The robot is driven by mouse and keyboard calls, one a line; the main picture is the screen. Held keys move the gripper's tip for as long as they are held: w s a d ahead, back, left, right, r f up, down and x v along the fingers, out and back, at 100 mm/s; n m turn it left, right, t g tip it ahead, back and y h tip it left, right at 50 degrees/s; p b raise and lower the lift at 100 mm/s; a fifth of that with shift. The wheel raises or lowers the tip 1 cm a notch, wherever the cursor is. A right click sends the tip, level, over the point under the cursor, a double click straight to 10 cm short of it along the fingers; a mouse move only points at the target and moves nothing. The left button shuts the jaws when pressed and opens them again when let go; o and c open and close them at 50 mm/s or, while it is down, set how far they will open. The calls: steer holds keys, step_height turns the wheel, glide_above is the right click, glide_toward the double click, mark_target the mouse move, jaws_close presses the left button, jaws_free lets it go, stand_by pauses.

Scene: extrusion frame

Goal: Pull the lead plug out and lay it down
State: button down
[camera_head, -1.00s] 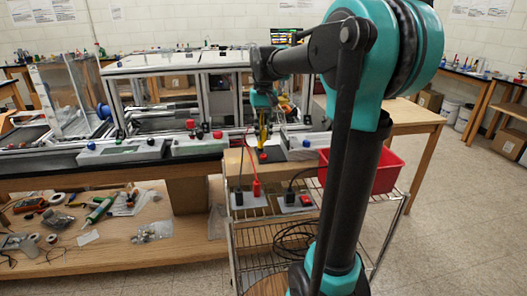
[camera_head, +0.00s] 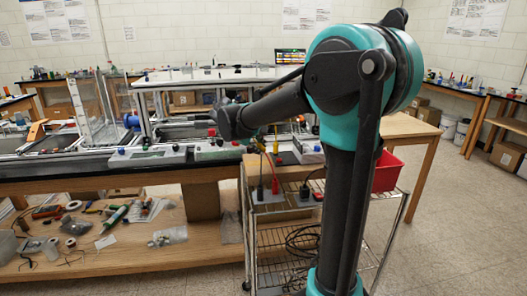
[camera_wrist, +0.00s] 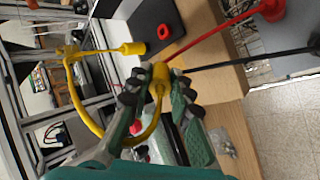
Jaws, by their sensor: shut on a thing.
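In the wrist view, my gripper (camera_wrist: 160,88) is shut on a yellow plug (camera_wrist: 160,76), held between its fingertips. A yellow lead (camera_wrist: 88,118) loops from the plug around to the left. A second yellow plug end (camera_wrist: 132,48) lies beyond it, next to a dark grey block (camera_wrist: 156,24) with a red ring-like socket (camera_wrist: 165,31). The held plug is apart from that socket; its far end is partly hidden by the fingers. In the head view, my forearm hides most of my gripper, and a bit of yellow (camera_head: 262,147) shows below it.
A red plug (camera_head: 274,186) with a red lead and a black plug (camera_head: 304,191) stand on the wire cart below the bench edge. A red bin (camera_head: 387,172) sits at the cart's right. Instrument boxes (camera_head: 148,157) line the bench front at left.

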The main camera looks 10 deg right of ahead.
steer(key=shift+f, duration=2.95)
steer(key=c, duration=1.3)
jaws_free()
steer(key=shift+a, duration=0.1)
steer(key=v, duration=1.2)
